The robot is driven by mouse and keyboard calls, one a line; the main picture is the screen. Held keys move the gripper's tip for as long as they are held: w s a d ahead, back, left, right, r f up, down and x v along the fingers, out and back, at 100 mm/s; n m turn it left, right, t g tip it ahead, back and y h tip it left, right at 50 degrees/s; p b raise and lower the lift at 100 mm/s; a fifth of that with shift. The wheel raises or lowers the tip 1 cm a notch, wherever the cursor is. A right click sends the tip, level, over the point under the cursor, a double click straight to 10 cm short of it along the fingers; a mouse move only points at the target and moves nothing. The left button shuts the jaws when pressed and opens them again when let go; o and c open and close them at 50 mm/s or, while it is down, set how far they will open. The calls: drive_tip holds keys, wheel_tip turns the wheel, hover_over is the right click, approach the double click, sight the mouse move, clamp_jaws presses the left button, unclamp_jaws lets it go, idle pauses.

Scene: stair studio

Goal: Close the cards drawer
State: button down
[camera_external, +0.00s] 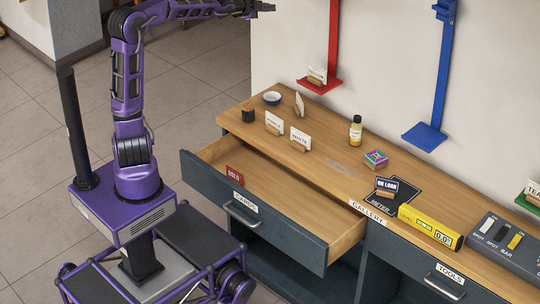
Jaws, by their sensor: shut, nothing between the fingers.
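The cards drawer (254,222) is pulled well out of the wooden-topped cabinet. Its dark front carries a white "CARDS" label (245,203) and a bar handle (240,214). A red "SOLD" card (235,175) stands inside the drawer near its left end. My gripper (270,7) is shut and empty, high at the top of the picture. It is above and behind the drawer, well apart from it and near the wall.
The cabinet top (330,160) holds card stands, a bowl (272,98), a small bottle (356,129), a colourful cube (376,159), a yellow level (430,226) and a switch box (505,243). Red (320,86) and blue (425,136) brackets hang on the wall. The tools drawer (440,275) appears shut.

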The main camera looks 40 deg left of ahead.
drive_tip(key=w+d+f+n+g+h, duration=0.2)
drive_tip(key=d+f+n, duration=0.3)
drive_tip(key=f+n, duration=0.2)
drive_tip(key=s+d+f+g+h+p, duration=0.1)
drive_tip(key=s+d+f, duration=0.15)
drive_tip(key=d, duration=1.15)
drive_tip(key=s+d+f+g+p, duration=0.1)
drive_tip(key=s+d+g, duration=0.15)
drive_tip(key=d, duration=1.15)
drive_tip(key=m+g+y+b, duration=0.5)
drive_tip(key=m+y, duration=0.2)
drive_tip(key=m, duration=0.2)
approach(285, 233)
wheel_tip(285, 233, down, 3)
drive_tip(key=s, duration=0.1)
drive_tip(key=s+a+f+m+t+h+b, duration=0.2)
drive_tip(key=s+a+f+m+t, duration=0.4)
drive_tip(key=s+a+m+t, duration=0.3)
drive_tip(key=s+a+f+m+t+h+b, duration=0.2)
drive_tip(key=s+a+f+m+t, duration=0.5)
drive_tip(key=m, duration=0.5)
drive_tip(key=w+r+t, duration=0.1)
drive_tip(key=w+r, duration=0.2)
drive_tip(key=w, duration=0.9)
drive_tip(key=shift+w+a+r, duration=0.2)
drive_tip(key=shift+a, duration=0.15)
